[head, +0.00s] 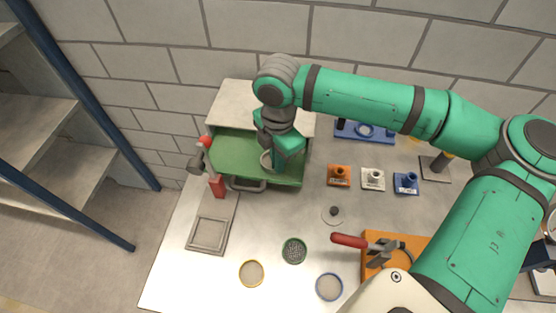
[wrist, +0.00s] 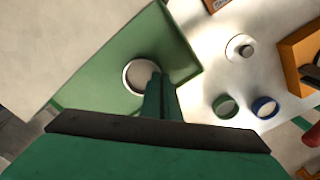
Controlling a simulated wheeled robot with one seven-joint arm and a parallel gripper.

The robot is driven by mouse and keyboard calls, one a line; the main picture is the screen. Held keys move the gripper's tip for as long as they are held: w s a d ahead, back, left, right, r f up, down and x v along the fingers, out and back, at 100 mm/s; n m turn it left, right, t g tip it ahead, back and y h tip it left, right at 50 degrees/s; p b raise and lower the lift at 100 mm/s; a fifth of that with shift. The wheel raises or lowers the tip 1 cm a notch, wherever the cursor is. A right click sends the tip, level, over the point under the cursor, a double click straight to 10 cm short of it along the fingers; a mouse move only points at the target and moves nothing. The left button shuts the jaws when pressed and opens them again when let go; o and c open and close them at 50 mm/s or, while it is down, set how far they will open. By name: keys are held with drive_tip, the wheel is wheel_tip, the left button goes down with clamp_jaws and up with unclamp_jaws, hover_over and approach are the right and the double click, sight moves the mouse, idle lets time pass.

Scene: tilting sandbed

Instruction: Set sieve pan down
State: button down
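A round sieve pan with a pale rim (head: 266,161) is at the green tray, beside my gripper (head: 275,168). The wrist view shows the pan (wrist: 140,77) from above over the tray's green floor (wrist: 95,82). My gripper's fingers (wrist: 160,88) look close together at the pan's right rim, and they seem shut on it. I cannot tell whether the pan's underside touches the tray floor. The green tray (head: 235,148) has a handle (head: 247,186) on its front. My wrist hides part of the tray's right side.
Yellow-rimmed (head: 251,273), green-rimmed (head: 294,250) and blue-rimmed (head: 329,287) round pans lie on the white table. A knobbed disc (head: 333,214) lies right of the tray. A red-handled clamp (head: 365,243) stands at an orange plate. A grey square frame (head: 209,233) lies left.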

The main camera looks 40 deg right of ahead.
drive_tip(key=c, duration=2)
unclamp_jaws()
wheel_tip(320, 180, up, 12)
drive_tip(key=shift+r, duration=0.15)
